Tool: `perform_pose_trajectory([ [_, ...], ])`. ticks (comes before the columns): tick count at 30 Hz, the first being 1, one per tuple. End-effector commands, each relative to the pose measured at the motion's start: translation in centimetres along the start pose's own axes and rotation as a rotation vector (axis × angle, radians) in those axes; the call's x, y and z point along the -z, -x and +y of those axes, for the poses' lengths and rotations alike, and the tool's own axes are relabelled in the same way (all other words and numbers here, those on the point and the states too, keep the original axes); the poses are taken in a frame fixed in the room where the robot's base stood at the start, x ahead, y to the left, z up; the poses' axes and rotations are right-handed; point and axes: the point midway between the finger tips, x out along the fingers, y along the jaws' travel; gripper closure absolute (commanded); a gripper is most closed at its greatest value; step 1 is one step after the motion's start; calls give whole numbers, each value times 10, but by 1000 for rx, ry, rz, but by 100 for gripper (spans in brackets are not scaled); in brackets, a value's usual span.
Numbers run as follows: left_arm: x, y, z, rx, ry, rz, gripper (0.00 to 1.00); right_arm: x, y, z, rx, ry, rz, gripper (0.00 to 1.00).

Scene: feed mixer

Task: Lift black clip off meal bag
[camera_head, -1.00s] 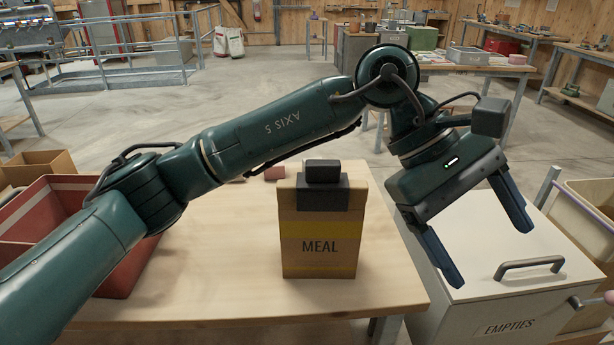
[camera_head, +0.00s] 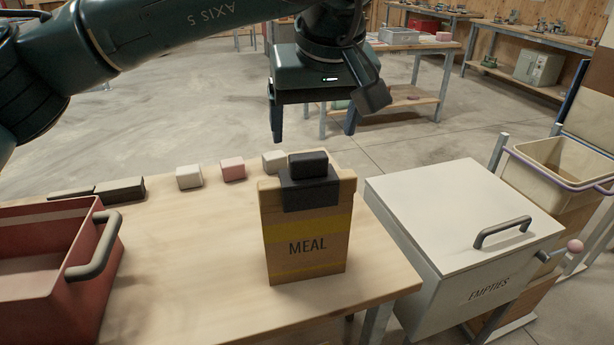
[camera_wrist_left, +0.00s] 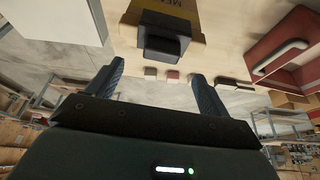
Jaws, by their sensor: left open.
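The meal bag (camera_head: 306,245) stands upright on the wooden table, tan with yellow bands and the word MEAL. The black clip (camera_head: 309,182) sits over its top edge, with a raised block on top. My left gripper (camera_head: 314,132) is open and empty, above and behind the clip in the head view, fingers pointing down. In the left wrist view the clip (camera_wrist_left: 164,42) and bag (camera_wrist_left: 172,14) show at the top, beyond the two spread fingertips (camera_wrist_left: 158,72) and apart from them. My right gripper is in neither view.
A red bin (camera_head: 50,265) with a handle stands at the table's left. Small blocks, including a pink block (camera_head: 233,169), line the back edge. A white lidded box marked EMPTIES (camera_head: 465,215) stands right of the table, near a cream bin (camera_head: 560,165).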

Motion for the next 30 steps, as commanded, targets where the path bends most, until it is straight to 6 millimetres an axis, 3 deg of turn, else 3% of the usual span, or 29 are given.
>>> perform_pose_trajectory([
  [3,0,-18,0,-1,1,-2,20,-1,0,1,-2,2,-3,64],
  [11,0,-38,-1,-1,1,-4,20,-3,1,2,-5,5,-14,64],
  [18,1,-72,-2,-2,2,-3,20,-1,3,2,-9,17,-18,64],
  [27,2,-79,-2,-2,2,-1,20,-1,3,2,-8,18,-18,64],
  [30,2,-79,-2,-2,2,-1,27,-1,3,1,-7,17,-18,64],
])
